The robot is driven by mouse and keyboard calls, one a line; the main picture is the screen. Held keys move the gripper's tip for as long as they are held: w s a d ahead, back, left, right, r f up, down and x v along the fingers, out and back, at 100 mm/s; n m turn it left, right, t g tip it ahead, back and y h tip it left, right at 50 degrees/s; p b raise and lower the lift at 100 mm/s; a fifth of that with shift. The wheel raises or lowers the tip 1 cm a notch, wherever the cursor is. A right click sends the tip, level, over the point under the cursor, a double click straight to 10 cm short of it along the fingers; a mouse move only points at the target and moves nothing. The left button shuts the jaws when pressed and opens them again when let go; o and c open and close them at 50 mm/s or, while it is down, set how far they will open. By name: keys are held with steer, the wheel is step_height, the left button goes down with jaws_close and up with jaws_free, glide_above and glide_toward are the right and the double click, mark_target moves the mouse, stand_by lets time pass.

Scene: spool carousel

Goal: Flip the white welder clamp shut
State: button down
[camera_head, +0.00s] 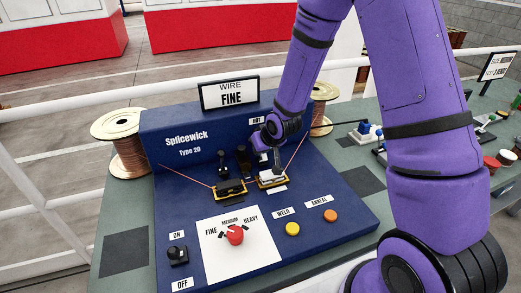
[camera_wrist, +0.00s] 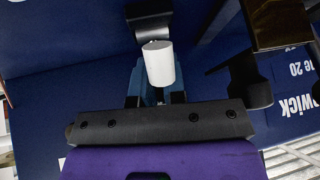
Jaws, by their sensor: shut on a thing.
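The white welder clamp (camera_head: 270,177) sits on the sloped blue panel of the Splicewick welder (camera_head: 190,148), at the right of two clamps. In the wrist view its white cylindrical handle (camera_wrist: 158,62) stands between the fingers of my gripper (camera_wrist: 157,88), which is shut on it. In the head view my gripper (camera_head: 264,157) reaches down over the clamp from behind, hiding part of it, so I cannot tell the handle's exact tilt. A dark clamp (camera_head: 230,188) lies to its left.
A red selector knob (camera_head: 235,235), yellow weld button (camera_head: 292,229), orange anneal button (camera_head: 330,215) and black on/off switch (camera_head: 178,255) are in front. Copper spools (camera_head: 128,150) stand behind. Black levers (camera_head: 222,162) rise close left of my gripper.

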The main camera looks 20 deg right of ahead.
steer(key=shift+w+r+t, duration=0.4)
steer(key=shift+r, duration=0.05)
steer(key=c, duration=1.1)
jaws_free()
steer(key=shift+o, duration=0.5)
steer(key=shift+s+f, duration=0.1)
steer(key=shift+s, duration=0.05)
steer(key=shift+s, duration=0.1)
steer(key=v, duration=1)
steer(key=shift+s+r, duration=0.2)
steer(key=shift+r, duration=0.15)
